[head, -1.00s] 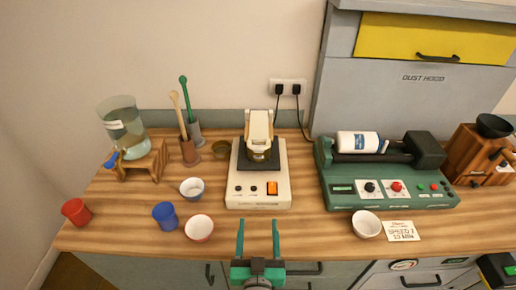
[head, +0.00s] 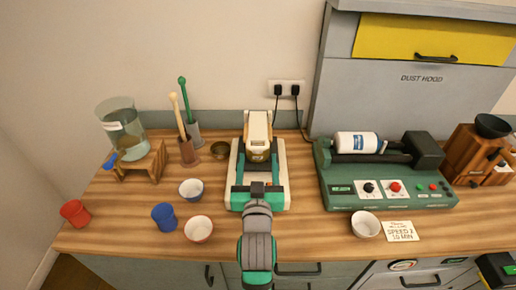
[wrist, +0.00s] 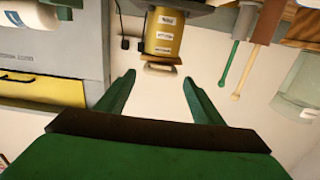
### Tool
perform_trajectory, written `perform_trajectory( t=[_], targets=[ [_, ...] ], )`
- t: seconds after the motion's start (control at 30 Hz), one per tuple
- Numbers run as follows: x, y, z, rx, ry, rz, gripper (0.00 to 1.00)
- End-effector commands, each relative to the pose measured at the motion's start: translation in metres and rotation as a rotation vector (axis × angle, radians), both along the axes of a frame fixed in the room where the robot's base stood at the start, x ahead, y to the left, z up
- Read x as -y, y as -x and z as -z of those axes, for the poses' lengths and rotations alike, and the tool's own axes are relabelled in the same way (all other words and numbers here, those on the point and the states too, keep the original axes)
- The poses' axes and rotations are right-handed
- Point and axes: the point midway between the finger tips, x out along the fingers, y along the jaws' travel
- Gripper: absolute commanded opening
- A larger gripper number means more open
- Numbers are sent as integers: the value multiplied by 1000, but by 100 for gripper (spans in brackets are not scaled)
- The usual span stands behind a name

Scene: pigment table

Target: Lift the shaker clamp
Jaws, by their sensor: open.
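The shaker clamp (head: 258,128) is a cream, upright piece over the platform of the white shaker (head: 280,201). In the wrist view, which looks upside down, a pale clamp handle (wrist: 160,68) shows with a brass-coloured, labelled jar (wrist: 163,35). I cannot tell the exact depth. My gripper hides the shaker's front panel.
A green roller machine (head: 390,196) with a white bottle stands at right. White bowls (head: 198,229) and blue and red cups (head: 165,217) are at left. A water jar on a wooden stand (head: 151,160) and pestles (head: 183,125) stand behind them. A dust hood (head: 400,95) is behind right.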

Motion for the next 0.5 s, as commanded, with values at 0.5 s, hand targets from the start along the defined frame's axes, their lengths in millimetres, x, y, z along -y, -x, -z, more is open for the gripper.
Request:
perform_trajectory(
  t=[0.5],
  targets=[
    [0, -61, 0, 0, 0, 0, 61]
  ],
)
